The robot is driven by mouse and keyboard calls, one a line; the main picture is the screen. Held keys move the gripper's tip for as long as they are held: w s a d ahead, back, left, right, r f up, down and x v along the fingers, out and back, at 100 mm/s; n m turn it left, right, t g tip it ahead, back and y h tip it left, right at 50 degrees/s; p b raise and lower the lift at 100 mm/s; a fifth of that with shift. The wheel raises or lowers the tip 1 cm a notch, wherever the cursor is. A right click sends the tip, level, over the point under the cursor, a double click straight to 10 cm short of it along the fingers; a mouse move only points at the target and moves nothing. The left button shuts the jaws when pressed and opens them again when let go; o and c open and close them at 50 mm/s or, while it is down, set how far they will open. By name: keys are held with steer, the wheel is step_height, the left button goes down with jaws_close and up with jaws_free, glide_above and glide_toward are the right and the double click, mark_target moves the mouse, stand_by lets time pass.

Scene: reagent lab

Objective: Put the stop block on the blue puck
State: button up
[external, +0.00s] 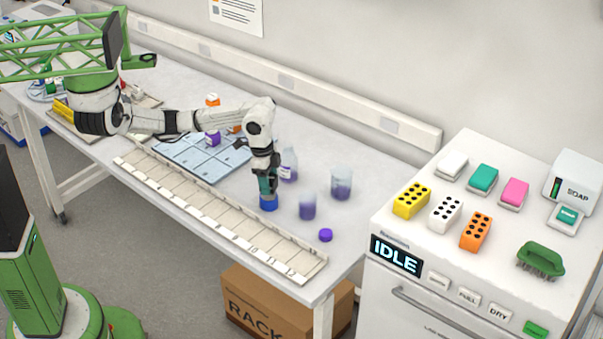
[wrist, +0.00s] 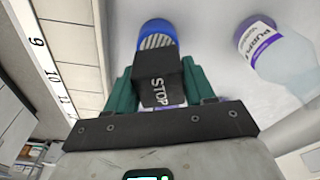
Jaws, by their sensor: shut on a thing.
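The black stop block (wrist: 160,82), marked STOP in white, is between the two green fingers of my gripper (wrist: 160,92) in the wrist view. The gripper is shut on it. The blue puck (wrist: 156,27), with a striped grey patch, shows just beyond the block, which covers part of it. In the external view my gripper (external: 267,184) points down directly above the blue puck (external: 268,203) on the bench. The fingers mostly hide the block there. I cannot tell whether the block touches the puck.
A purple-labelled bottle (external: 289,165) stands close behind my gripper.

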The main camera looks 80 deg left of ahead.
steer(key=shift+f, duration=1.2)
steer(key=shift+f, duration=0.2)
steer(key=o, duration=1.2)
steer(key=shift+s, duration=0.1)
steer(key=shift+o, duration=0.2)
steer(key=shift+r, duration=0.1)
steer(key=r, duration=0.4)
steer(key=s+r+b, duration=0.1)
steer(key=r, duration=0.7)
steer(key=shift+s+a+r, duration=0.1)
steer(key=shift+s+a, duration=0.05)
steer(key=shift+a, duration=0.1)
